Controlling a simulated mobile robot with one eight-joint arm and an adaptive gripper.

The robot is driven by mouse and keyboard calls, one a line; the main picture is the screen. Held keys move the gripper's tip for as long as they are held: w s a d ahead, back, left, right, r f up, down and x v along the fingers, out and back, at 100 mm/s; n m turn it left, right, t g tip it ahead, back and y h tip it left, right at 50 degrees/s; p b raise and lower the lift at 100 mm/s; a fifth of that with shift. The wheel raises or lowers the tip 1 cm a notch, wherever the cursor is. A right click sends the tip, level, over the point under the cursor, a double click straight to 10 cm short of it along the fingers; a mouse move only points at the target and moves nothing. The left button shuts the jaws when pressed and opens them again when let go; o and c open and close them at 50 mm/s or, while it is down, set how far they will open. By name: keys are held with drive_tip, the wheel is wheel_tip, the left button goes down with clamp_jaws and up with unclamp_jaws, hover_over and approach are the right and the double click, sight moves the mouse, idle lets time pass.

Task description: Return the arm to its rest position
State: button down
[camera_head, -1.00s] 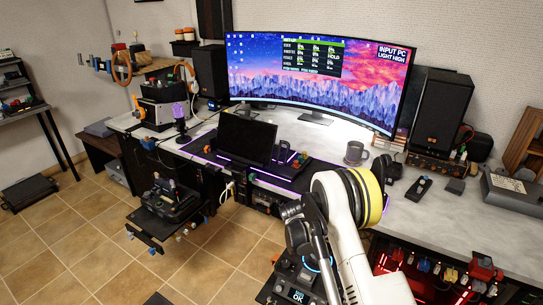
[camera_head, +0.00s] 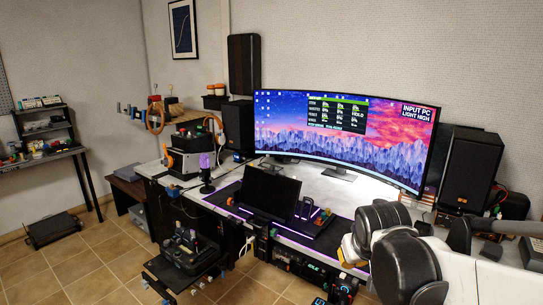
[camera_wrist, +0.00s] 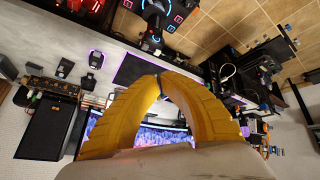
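My gripper (camera_wrist: 160,78) shows in the wrist view as two curved yellow fingers whose tips meet at the top of an arch. Nothing shows between the tips. The gap under the arch shows the desk and part of the monitor behind. In the camera_head view my arm fills the lower right, with dark rounded joints and pale links in front of the desk. My gripper's fingers cannot be made out there.
The desk (camera_head: 376,193) carries a wide curved monitor (camera_head: 340,140), a small dark screen (camera_head: 268,190), a left speaker (camera_head: 238,126) and a right speaker (camera_head: 467,172). A low printer-like device (camera_head: 188,250) stands at the desk's front left. Tiled floor (camera_head: 95,265) is open at left.

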drive_tip(key=s+a+m+y, duration=0.1)
drive_tip(key=s, duration=1.8)
drive_tip(key=shift+f, duration=0.35)
idle(0.4)
